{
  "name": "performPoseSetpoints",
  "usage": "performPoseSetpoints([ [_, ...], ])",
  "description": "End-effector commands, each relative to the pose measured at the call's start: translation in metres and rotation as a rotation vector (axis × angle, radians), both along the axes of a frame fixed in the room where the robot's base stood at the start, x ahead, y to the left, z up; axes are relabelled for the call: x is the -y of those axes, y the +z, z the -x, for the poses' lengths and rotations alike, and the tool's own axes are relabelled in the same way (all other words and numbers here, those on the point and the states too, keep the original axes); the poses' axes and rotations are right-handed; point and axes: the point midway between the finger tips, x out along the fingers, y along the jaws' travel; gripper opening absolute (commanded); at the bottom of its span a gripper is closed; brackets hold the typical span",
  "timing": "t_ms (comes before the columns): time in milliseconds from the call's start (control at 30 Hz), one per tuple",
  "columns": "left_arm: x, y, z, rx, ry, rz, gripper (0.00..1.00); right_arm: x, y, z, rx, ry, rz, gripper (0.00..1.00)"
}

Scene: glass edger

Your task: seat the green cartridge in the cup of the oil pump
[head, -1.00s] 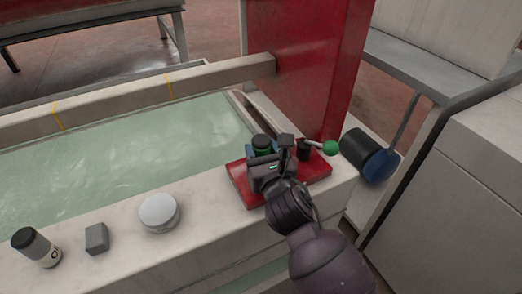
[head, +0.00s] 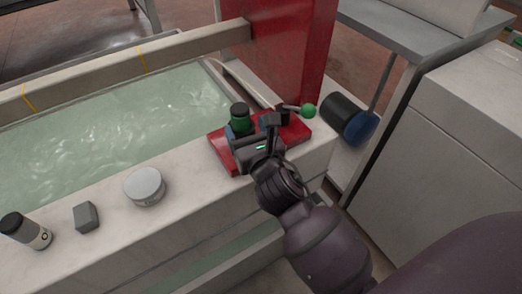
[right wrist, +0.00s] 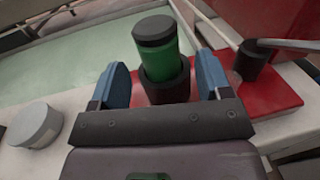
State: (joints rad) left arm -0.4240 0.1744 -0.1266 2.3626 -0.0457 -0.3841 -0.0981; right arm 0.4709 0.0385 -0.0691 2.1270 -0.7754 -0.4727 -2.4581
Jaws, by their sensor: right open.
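The green cartridge (head: 239,121), with a black cap, stands in the dark cup of the oil pump on the red base (head: 222,150). In the right wrist view the cartridge (right wrist: 160,52) rises from the dark cup (right wrist: 166,88) and leans slightly left in the picture. How deep it sits, I cannot tell. My right gripper (head: 252,128) is open just on the near side of it. In the right wrist view its blue fingers (right wrist: 161,82) are on either side of the cup, with gaps. My left gripper is not in view.
A lever with a green knob (head: 308,110) stands right of the cup. The water tank (head: 120,120) lies behind, a red panel (head: 290,50) beyond the pump.

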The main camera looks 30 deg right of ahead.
Motion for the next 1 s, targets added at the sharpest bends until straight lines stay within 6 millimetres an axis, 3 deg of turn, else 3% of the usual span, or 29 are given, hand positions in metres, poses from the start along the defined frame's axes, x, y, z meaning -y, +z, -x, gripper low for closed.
performPoseSetpoints([
  [500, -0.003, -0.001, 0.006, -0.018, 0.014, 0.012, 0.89, -0.009, 0.0, 0.068, -0.001, 0.0, -0.001, 0.71],
  [1000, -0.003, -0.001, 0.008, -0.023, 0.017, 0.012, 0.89, -0.01, 0.0, 0.079, 0.0, 0.0, 0.0, 0.71],
])
